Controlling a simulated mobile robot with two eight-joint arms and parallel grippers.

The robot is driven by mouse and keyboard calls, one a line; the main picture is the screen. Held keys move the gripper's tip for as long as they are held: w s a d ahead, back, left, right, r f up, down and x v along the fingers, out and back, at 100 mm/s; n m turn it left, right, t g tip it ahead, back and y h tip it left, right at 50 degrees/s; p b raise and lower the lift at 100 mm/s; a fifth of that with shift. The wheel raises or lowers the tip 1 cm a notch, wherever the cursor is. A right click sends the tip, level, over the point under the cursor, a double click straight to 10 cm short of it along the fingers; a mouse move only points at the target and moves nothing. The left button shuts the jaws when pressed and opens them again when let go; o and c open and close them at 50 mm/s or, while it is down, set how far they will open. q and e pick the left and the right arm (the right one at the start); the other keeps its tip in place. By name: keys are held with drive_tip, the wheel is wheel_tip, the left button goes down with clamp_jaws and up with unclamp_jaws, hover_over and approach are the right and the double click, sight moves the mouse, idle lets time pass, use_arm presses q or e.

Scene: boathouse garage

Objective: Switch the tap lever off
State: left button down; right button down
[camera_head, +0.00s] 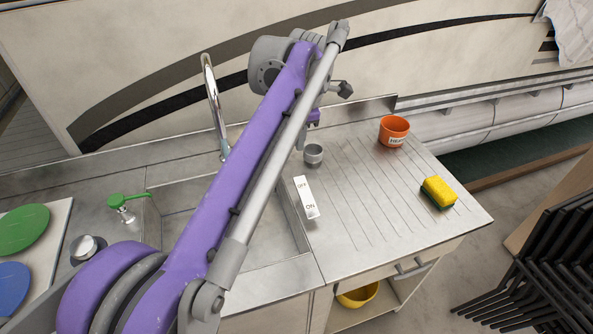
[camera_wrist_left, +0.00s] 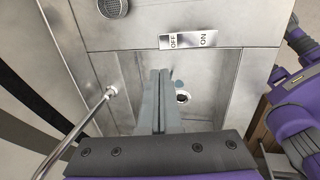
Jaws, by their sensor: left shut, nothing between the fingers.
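A chrome tap spout (camera_head: 213,105) rises behind the sink; it also shows in the left wrist view (camera_wrist_left: 90,118). A white OFF/ON label (camera_head: 307,198) lies on the counter right of the basin, and in the left wrist view (camera_wrist_left: 188,41) it is beyond my fingers. No lever shows clearly by it. A green-handled chrome fitting (camera_head: 123,205) stands left of the basin; I cannot tell whether its handle is the tap lever. My left gripper (camera_wrist_left: 160,74) is shut and empty over the basin; my arm hides it in the head view. My right gripper is not in view.
The sink basin (camera_head: 262,246) is partly behind my arm. Black stacked chairs (camera_head: 545,265) stand at the right. A yellow bowl (camera_head: 357,296) sits below the counter.

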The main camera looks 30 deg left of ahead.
sight(295, 178)
use_arm(q)
drive_tip(key=b+x, duration=0.1)
drive_tip(key=x, duration=1.2)
drive_tip(key=shift+f, duration=0.1)
drive_tip(key=shift+a, duration=0.1)
drive_tip(key=shift+w+a+f+g+h+p, duration=0.2)
drive_tip(key=shift+w+f+g+h+p, duration=0.1)
drive_tip(key=shift+g+h, duration=0.25)
drive_tip(key=shift+w+a+f+g+h, duration=0.1)
drive_tip(key=shift+f+g+h, duration=0.25)
drive_tip(key=shift+h, duration=0.1)
drive_tip(key=shift+w+a+f+g+h, duration=0.15)
drive_tip(key=shift+f+g+h, duration=0.15)
drive_tip(key=shift+f+h, duration=0.1)
drive_tip(key=shift+s, duration=0.1)
drive_tip(key=shift+d+r, duration=0.1)
drive_tip(key=shift+r, duration=0.05)
drive_tip(key=shift+r+p, duration=0.65)
drive_tip(key=shift+r, duration=0.1)
